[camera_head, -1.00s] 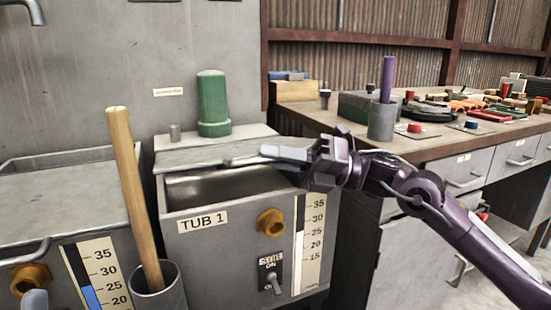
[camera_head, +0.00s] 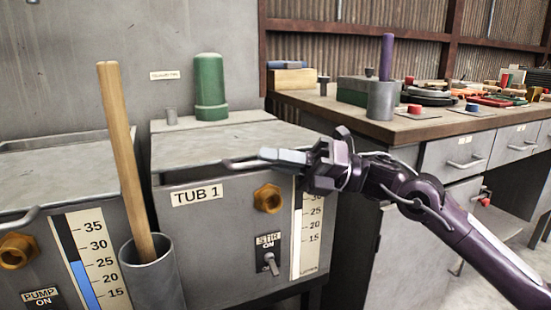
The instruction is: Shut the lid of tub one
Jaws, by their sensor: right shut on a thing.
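Tub one is the grey metal box (camera_head: 225,235) labelled TUB 1, in the middle left of the head view. Its flat grey lid (camera_head: 205,145) lies level over the top and reaches to the front edge. No open gap into the tub shows. The bar handle (camera_head: 238,164) runs along the lid's front edge. My right gripper (camera_head: 283,157) comes in from the right and is shut on the handle near the tub's front right corner. Its fingers hide the handle's right part. My left gripper is not in view.
A wooden pole (camera_head: 124,155) stands in a grey tube holder (camera_head: 152,275) left of the tub. A green cylinder (camera_head: 209,88) stands behind the lid. Another tub (camera_head: 45,180) is at left. A workbench (camera_head: 400,130) with tools is at right.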

